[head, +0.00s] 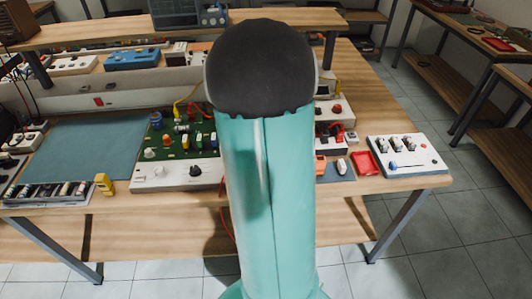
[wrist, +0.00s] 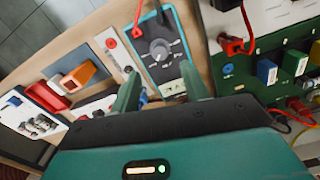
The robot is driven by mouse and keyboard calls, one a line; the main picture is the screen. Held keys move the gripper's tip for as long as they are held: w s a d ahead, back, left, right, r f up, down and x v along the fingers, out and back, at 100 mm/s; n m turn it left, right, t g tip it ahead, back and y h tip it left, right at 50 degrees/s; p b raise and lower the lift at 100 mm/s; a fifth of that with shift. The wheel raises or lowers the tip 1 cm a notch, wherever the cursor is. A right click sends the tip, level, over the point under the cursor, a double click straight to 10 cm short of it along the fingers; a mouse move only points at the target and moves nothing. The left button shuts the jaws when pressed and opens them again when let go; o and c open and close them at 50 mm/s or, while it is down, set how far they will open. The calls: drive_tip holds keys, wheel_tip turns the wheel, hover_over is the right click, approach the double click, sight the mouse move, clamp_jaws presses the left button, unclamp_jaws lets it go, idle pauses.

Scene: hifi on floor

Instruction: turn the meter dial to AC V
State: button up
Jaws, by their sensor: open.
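The meter (wrist: 153,62) is a dark-faced box with a teal edge, at the top middle of the wrist view. Its round dial (wrist: 160,50) is a dark knob with a pale pointer line and white marks around it; the labels are too small to read. My gripper (wrist: 160,84) is open, with its two green fingers apart and pointing toward the meter. In the head view my arm hides the gripper, and I cannot make out the meter.
A green circuit board (head: 183,138) stands on the workbench, left of my arm. A white panel with knobs (head: 407,157) and a red tray (head: 364,162) lie at the right. Red leads (wrist: 235,42) run close to the meter. A blue-grey mat (head: 88,147) is mostly clear.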

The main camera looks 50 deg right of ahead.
wheel_tip(320, 180, up, 7)
idle(0.8)
drive_tip(key=w+a+r+n+t, duration=0.1)
drive_tip(key=w+a+r+n, duration=0.15)
drive_tip(key=a, duration=0.65)
drive_tip(key=w+a+r+n+t, duration=0.1)
drive_tip(key=a+r+n+t, duration=0.2)
drive_tip(key=a, duration=0.7)
drive_tip(key=s+a+r+n, duration=0.1)
drive_tip(key=s+a+n, duration=0.2)
drive_tip(key=a, duration=0.5)
drive_tip(key=s+a+r+n+t, duration=0.1)
drive_tip(key=s+a+n, duration=0.2)
drive_tip(key=a, duration=0.6)
drive_tip(key=shift+s+a+r+t, duration=0.2)
drive_tip(key=shift+s+a+t, duration=0.1)
drive_tip(key=shift+s, duration=0.15)
drive_tip(key=shift+n, duration=0.25)
drive_tip(key=shift+c, duration=1.1)
drive_tip(key=shift+d, duration=0.1)
drive_tip(key=shift+d, duration=0.15)
